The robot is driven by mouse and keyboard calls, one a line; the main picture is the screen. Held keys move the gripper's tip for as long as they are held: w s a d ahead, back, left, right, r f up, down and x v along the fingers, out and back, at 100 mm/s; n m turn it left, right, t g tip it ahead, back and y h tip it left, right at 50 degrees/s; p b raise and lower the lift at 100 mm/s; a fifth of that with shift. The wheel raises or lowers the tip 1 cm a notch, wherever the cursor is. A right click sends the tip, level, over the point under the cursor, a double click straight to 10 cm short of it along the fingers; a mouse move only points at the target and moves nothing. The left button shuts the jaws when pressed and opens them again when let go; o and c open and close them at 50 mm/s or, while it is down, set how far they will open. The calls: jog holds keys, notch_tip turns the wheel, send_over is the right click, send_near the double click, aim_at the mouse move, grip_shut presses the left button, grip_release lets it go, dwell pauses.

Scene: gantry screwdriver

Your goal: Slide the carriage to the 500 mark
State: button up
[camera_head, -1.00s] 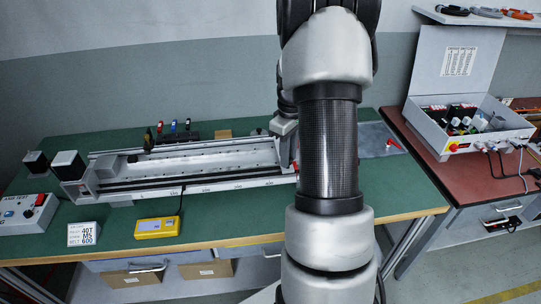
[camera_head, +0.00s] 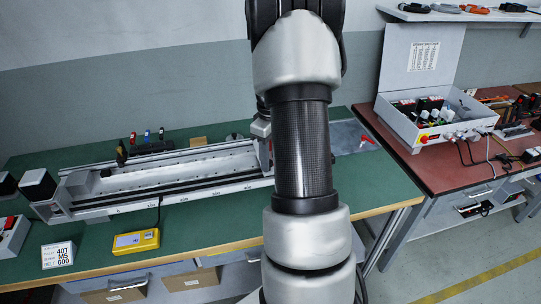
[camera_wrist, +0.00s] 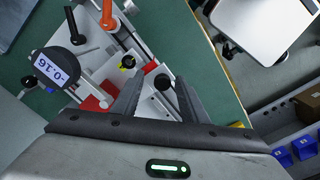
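The linear rail (camera_head: 180,165) lies along the green bench in the head view, with a number scale (camera_head: 200,196) on its front edge. The numbers are too small to read surely. My arm covers the rail's right end, and I cannot clearly make out the carriage in the head view. In the wrist view my gripper (camera_wrist: 158,92) is open, its two dark fingers apart. A pale metal part with black knobs (camera_wrist: 163,82) shows below and between them; whether it is the carriage, or touches the fingers, I cannot tell. A round gauge (camera_wrist: 50,66) with a digital display is at the left.
An orange lever (camera_wrist: 107,14) shows near the gauge in the wrist view. A yellow meter (camera_head: 136,241) and a label card (camera_head: 59,255) lie in front of the rail. An open electrical box (camera_head: 425,125) stands on the red bench.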

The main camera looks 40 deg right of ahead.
notch_tip(320, 180, up, 18)
jog(key=p, duration=0.2)
jog(key=shift+f, duration=0.25)
dwell(0.4)
